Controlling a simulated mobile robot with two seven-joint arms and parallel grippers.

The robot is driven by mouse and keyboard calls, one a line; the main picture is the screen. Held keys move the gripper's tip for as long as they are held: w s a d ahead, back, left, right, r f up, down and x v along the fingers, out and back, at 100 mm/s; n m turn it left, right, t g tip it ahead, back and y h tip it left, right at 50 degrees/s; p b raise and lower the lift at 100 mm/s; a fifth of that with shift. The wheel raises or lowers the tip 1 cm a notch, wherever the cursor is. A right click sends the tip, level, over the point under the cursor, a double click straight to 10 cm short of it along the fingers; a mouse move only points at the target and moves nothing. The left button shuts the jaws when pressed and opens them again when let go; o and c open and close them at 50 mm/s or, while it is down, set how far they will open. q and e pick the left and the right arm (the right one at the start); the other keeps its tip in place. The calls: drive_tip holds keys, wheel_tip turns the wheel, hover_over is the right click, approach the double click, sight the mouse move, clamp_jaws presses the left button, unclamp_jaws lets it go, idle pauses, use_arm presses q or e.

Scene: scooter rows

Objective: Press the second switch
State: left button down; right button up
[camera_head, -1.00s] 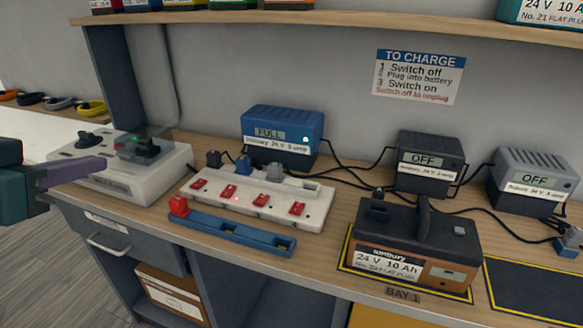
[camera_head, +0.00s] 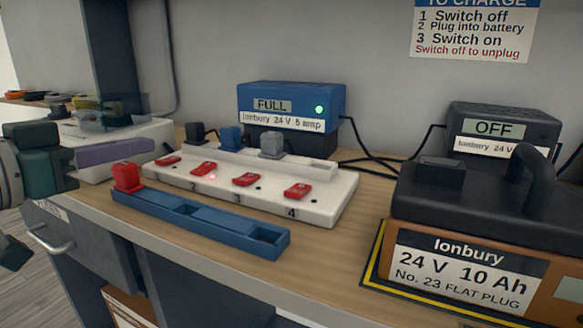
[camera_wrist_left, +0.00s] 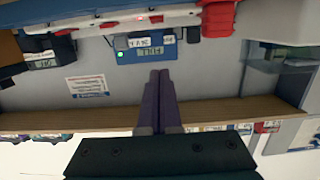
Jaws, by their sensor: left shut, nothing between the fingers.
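The white power strip (camera_head: 330,205) lies on the bench with a row of red rocker switches, numbered along its front edge. The second switch (camera_head: 204,168) is the second from the left, with a small red light glowing beside it. My left gripper (camera_head: 150,147) is shut and empty, its purple fingers pointing right near the strip's left end. They look apart from the second switch. The left wrist view is upside down; the shut fingers (camera_wrist_left: 159,75) show in its middle, with part of the strip (camera_wrist_left: 135,24) along the top. My right gripper is not in view.
A blue tray (camera_head: 200,222) with a red block (camera_head: 127,177) at its left end lies before the strip. Black, blue and grey plugs stand behind the switches. A blue charger (camera_head: 290,106) reads FULL. A large battery (camera_head: 470,215) stands at right.

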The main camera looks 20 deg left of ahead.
use_arm(q)
drive_tip(key=shift+s, duration=0.1)
drive_tip(key=b, duration=0.2)
hover_over(196, 172)
drive_tip(key=shift+s+a+f, duration=0.1)
drive_tip(key=shift+s+f, duration=0.3)
drive_tip(key=shift+f, duration=0.1)
drive_tip(key=shift+w+f+b, duration=0.25)
drive_tip(key=shift+f+b, duration=0.35)
drive_tip(key=shift+f, duration=0.45)
drive_tip(key=shift+w+f+b, duration=0.2)
drive_tip(key=shift+f+b, duration=0.35)
drive_tip(key=shift+f, duration=0.5)
